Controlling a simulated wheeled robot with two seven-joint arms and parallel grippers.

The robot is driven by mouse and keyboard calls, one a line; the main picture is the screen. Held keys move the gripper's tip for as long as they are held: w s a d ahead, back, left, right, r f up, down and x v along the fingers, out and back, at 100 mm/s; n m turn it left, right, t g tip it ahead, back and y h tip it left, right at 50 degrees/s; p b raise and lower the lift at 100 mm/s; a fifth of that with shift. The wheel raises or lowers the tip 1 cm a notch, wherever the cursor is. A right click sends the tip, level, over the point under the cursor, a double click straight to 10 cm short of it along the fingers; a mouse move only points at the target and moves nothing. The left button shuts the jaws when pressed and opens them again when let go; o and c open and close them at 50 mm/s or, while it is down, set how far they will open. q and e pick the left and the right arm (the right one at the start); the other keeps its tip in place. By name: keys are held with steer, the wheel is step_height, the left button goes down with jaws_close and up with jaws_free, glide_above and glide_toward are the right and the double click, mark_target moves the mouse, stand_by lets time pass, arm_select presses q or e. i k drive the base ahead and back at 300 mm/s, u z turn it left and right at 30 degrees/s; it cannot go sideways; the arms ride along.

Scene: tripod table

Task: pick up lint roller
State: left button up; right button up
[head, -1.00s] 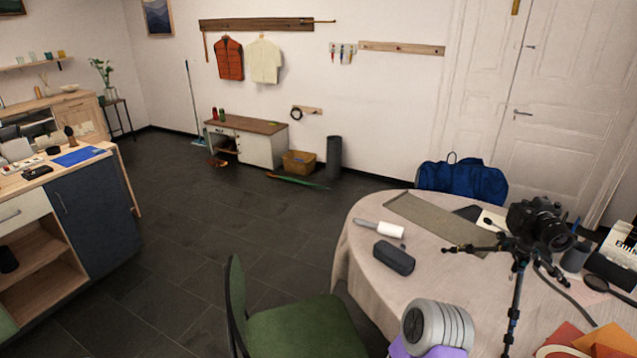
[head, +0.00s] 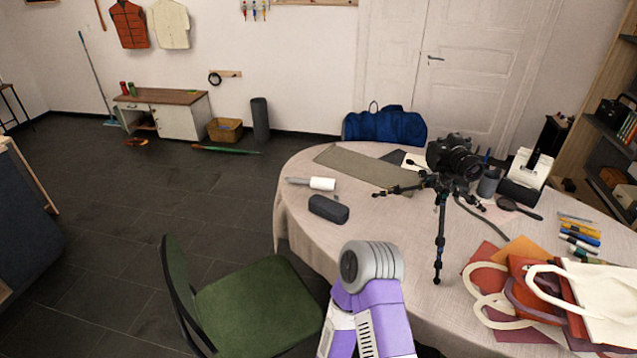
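The lint roller (head: 321,184) lies on the cloth-covered round table (head: 298,228), near its left edge. It has a white roll at the right end and a grey handle pointing left. A dark case (head: 328,209) lies just in front of it, apart from it. A purple and grey arm link of mine rises at the bottom centre, in front of the table. Neither gripper shows in the head view.
A camera on a small tripod (head: 440,215) stands on the table, right of the roller. A grey-green mat (head: 352,164) lies behind the roller. Bags (head: 560,295) cover the front right. A green chair (head: 255,305) stands at the left.

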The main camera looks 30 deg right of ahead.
mark_target(328, 184)
steer(key=u, duration=0.45)
steer(key=k, duration=0.6)
steer(key=u, duration=0.9)
steer(key=k, duration=0.6)
steer(key=u, duration=0.4)
steer(key=i, duration=1.85)
steer(key=z, duration=0.65)
steer(key=i, duration=2.1)
steer(key=z, duration=1.15)
steer(key=i, duration=2.05)
steer(key=z, duration=2.35)
steer(key=i, duration=1.8)
steer(key=z, duration=0.8)
